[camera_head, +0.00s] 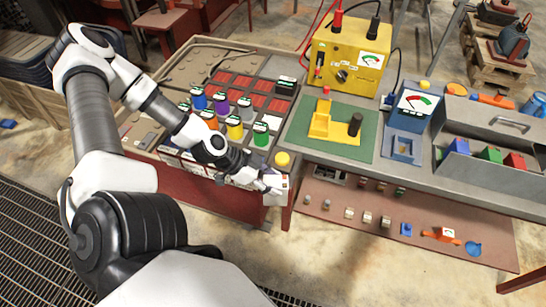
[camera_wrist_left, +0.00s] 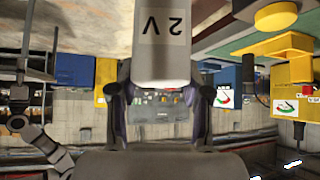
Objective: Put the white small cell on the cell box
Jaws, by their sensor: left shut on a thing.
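My left gripper (camera_head: 264,183) is shut on a white block-shaped cell (camera_head: 277,189), near the front right corner of the wide tray. In the left wrist view the cell (camera_wrist_left: 162,45) is marked "2 V", upside down, and sits between both fingers of the gripper (camera_wrist_left: 160,95). The wide grey tray (camera_head: 205,55) holds red slots and several coloured cylinders with white-and-green tops; it may be the cell box, but I cannot tell for sure. My arm hides part of its front. My right gripper is not in view.
A yellow meter box (camera_head: 348,55) stands behind a green mat (camera_head: 300,128) with a yellow fixture. A blue meter (camera_head: 411,112) and a grey toolbox (camera_head: 495,120) stand to the right. A lower shelf (camera_head: 330,202) holds several small parts. A yellow knob (camera_head: 282,159) is close beyond my gripper.

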